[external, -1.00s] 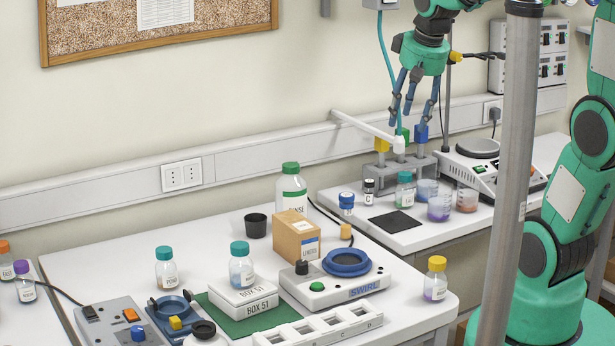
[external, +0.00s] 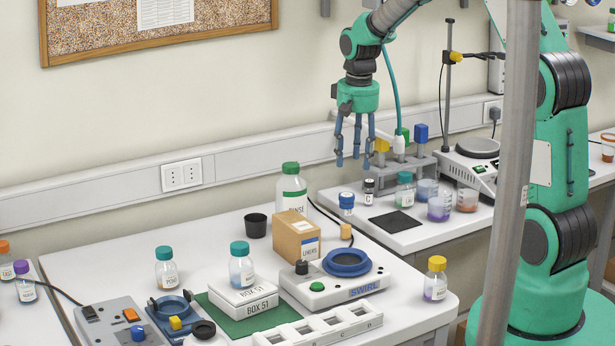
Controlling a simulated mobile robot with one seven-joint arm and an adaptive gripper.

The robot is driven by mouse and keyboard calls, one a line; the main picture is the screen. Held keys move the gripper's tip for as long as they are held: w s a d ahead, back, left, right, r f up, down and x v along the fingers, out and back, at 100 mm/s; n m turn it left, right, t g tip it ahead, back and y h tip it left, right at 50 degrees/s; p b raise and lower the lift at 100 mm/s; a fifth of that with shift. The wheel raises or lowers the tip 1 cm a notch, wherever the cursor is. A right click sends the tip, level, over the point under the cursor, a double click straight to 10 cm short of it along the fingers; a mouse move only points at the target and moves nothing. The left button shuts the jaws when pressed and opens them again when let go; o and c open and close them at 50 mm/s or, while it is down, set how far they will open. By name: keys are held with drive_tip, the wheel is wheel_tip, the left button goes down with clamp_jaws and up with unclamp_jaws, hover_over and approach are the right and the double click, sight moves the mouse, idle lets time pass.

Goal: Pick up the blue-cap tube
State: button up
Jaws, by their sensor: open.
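A blue-cap tube (external: 421,135) stands upright in the grey rack (external: 410,174) at the back of the right-hand bench. Only its blue cap and a little below it show clearly. A green-cap tube (external: 405,134) and a yellow-cap tube (external: 381,146) stand in the same rack, to its left. My gripper (external: 354,163) hangs fingers-down to the left of the rack, apart from the blue-cap tube. Its fingers are open and nothing shows between them.
A teal-cap bottle (external: 405,190), a small dark-cap vial (external: 369,191) and beakers (external: 439,207) stand in front.

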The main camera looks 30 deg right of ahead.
hover_over(346, 227)
drive_tip(key=w, duration=0.2)
drive_tip(key=shift+g, duration=0.4)
drive_tip(key=f, duration=0.7)
drive_tip(key=shift+s+d+f, duration=0.2)
drive_tip(key=shift+d+f, duration=0.05)
drive_tip(key=shift+d, duration=0.15)
drive_tip(key=shift+f, duration=4.3)
drive_tip(key=shift+f, duration=0.15)
drive_tip(key=shift+s+f+b, duration=0.15)
drive_tip(key=shift+f+b, duration=0.15)
drive_tip(key=shift+f, duration=2.15)
clamp_jaws()
